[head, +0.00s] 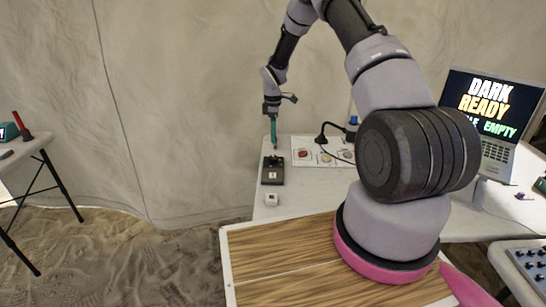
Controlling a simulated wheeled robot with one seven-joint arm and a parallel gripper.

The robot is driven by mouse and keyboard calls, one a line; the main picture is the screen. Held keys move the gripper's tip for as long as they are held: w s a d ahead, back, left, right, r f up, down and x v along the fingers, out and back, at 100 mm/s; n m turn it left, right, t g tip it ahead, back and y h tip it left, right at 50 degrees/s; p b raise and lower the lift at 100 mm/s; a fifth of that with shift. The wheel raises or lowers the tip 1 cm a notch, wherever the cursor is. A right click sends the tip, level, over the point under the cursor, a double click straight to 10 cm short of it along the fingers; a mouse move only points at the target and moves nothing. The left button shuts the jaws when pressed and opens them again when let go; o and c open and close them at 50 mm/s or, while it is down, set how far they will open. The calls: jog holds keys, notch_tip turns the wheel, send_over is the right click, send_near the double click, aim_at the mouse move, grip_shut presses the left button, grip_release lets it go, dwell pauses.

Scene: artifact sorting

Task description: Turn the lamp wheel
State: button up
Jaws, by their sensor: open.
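My gripper (274,142), with teal fingers, points down at the left end of the white table. It is open and just above the back of a small black device (273,178), which has a pale label on top. I cannot tell whether the fingers touch the device. No wheel can be made out clearly at this size. A black curved item (326,134), perhaps a lamp or cable, stands by a white panel (303,163) to the right of the gripper.
A small white cube (271,199) sits in front of the device. A laptop (490,105) reading "DARK READY" and "EMPTY" stands at right. My arm hides the table's middle. A side table (35,143) is at far left, with sandy floor between.

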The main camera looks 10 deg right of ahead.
aim_at(273, 157)
notch_tip(273, 157, down, 11)
jog(key=shift+f, duration=0.2)
dwell(0.3)
grip_shut()
